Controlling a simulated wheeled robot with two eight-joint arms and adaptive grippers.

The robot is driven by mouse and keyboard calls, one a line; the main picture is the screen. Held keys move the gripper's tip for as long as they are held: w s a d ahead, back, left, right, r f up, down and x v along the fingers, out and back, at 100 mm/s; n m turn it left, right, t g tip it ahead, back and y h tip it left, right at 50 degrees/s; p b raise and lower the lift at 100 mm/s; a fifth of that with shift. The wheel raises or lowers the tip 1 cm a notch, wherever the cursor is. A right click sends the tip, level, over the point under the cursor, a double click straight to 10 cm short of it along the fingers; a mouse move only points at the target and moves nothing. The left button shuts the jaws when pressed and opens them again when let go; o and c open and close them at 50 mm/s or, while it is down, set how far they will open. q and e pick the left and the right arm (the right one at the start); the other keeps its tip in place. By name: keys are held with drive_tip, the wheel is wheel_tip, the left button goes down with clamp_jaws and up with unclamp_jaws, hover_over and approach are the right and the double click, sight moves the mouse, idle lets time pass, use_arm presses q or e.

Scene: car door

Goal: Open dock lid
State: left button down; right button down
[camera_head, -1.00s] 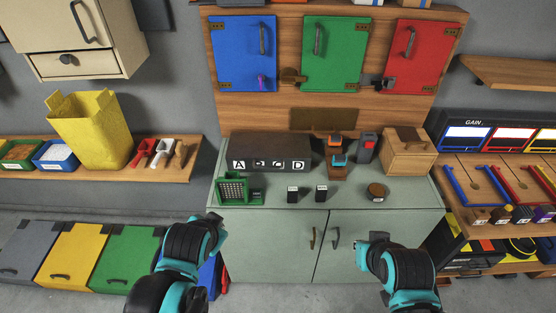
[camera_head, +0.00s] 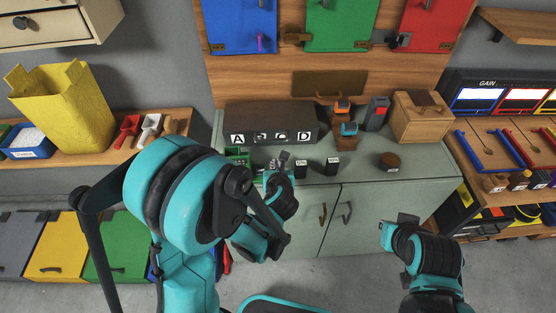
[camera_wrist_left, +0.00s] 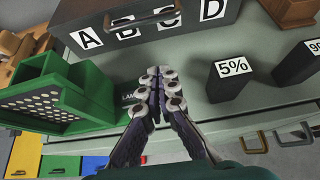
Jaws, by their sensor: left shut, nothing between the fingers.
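A long dark box (camera_head: 268,118) with white A, B, C and D labels stands at the back of the grey-green cabinet top; its top looks closed. It also shows in the left wrist view (camera_wrist_left: 150,22). No part is marked as a dock lid. My left gripper (camera_head: 283,162) is over the cabinet top in front of the box. In the left wrist view its fingers (camera_wrist_left: 160,75) are together and empty, apart from the box, between a green perforated holder (camera_wrist_left: 60,105) and a black 5% block (camera_wrist_left: 230,78). My right gripper (camera_head: 405,220) is in front of the cabinet; its fingers are unclear.
Blue, green and red doors (camera_head: 342,22) are on the wall panel above. My left arm hides the cabinet's left part.

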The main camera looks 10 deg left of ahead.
use_arm(q)
drive_tip(key=b+x, duration=0.2)
drive_tip(key=x, duration=0.6)
drive_tip(key=shift+s+f+b, duration=0.1)
drive_tip(key=shift+s+b, duration=0.05)
drive_tip(key=shift+b, duration=0.15)
drive_tip(key=r, duration=0.1)
drive_tip(key=w+r, duration=0.1)
drive_tip(key=r, duration=0.1)
drive_tip(key=shift+a, duration=0.1)
drive_tip(key=shift+r, duration=0.3)
drive_tip(key=shift+w+r, duration=0.1)
drive_tip(key=shift+r, duration=0.1)
